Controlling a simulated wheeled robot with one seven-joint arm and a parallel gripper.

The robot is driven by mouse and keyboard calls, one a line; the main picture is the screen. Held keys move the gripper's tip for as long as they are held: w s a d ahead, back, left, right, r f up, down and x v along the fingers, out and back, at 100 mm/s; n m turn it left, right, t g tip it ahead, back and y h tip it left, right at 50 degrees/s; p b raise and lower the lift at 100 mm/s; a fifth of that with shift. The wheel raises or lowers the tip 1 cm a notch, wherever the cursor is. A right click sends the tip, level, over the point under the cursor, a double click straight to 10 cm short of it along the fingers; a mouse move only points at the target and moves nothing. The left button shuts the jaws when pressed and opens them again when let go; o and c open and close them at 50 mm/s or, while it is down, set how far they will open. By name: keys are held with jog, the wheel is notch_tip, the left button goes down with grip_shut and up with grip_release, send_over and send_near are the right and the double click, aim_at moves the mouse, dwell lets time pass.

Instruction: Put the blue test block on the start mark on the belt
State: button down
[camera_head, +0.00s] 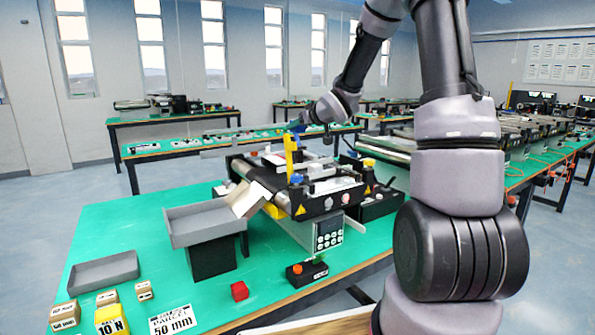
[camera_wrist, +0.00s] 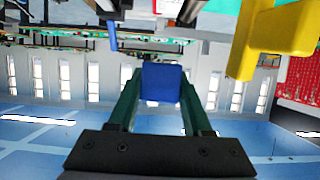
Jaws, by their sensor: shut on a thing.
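The blue test block (camera_wrist: 161,84) is held between the two green fingers of my gripper (camera_wrist: 160,72) in the wrist view. In the head view a small blue shape (camera_head: 297,127) shows at the end of my arm, above the conveyor. The black belt (camera_head: 258,174) runs across the mini conveyor on the green table. My gripper is shut on the block, in the air and apart from the belt. I cannot make out the start mark; conveyor parts and my arm cover some of the belt.
A yellow post (camera_head: 290,158) rises from the conveyor close under my gripper; a yellow part (camera_wrist: 268,42) is near in the wrist view. A grey tray (camera_head: 205,222) stands at the conveyor's near end.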

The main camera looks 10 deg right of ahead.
send_near(298, 171)
jog(key=a, duration=0.1)
jog(key=w+a, duration=0.1)
jog(key=a, duration=0.1)
jog(key=w+a+f, duration=0.1)
jog(key=shift+a, duration=0.25)
jog(key=shift+f, duration=0.15)
jog(key=c, duration=0.6)
grip_release()
